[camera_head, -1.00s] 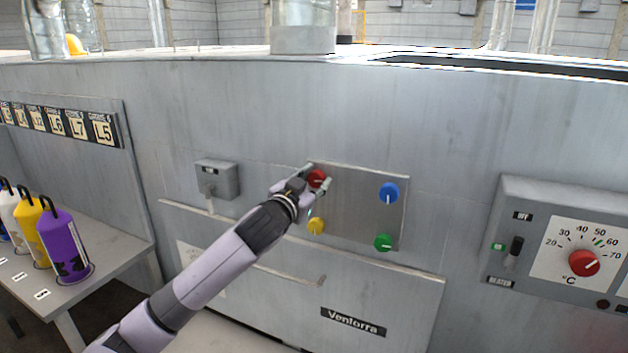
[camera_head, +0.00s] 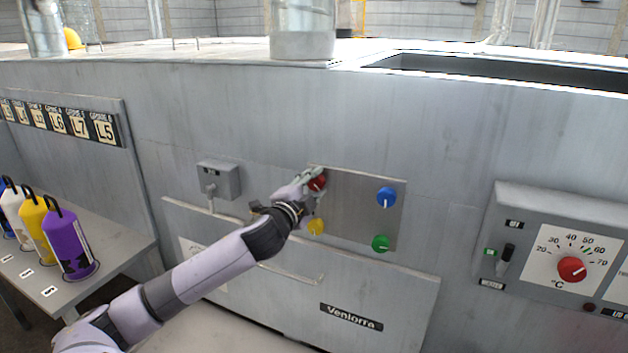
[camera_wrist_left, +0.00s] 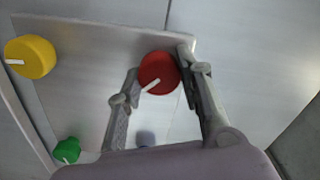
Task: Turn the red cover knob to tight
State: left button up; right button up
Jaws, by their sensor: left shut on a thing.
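The red cover knob (camera_head: 317,184) is at the upper left of a square metal panel (camera_head: 352,212). My left gripper (camera_head: 313,183) is at this knob, shut on it, and partly hides it in the head view. In the left wrist view the red knob (camera_wrist_left: 159,72) sits between the two fingers of my left gripper (camera_wrist_left: 158,82), and its white pointer mark slants toward the lower left of that picture. My right gripper is not in view.
The panel also bears a blue knob (camera_head: 386,197), a yellow knob (camera_head: 316,227) and a green knob (camera_head: 380,243). A heater box (camera_head: 560,250) with a red dial is at the right. A bench (camera_head: 120,262) with coloured cylinders stands at the left.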

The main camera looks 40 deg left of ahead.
pick_arm(q)
jog(key=m+p, duration=0.1)
jog(key=m, duration=0.3)
jog(key=shift+m+p, duration=0.3)
jog(key=shift+p, duration=0.05)
jog(key=shift+f+m+p, duration=0.15)
jog(key=shift+m+p, duration=0.45)
jog(key=shift+m, duration=1.2)
jog(key=o, duration=1.2)
jog(key=shift+c, duration=0.2)
jog(key=shift+s+d, duration=0.2)
jog(key=shift+s, duration=0.3)
jog(key=v, duration=1.1)
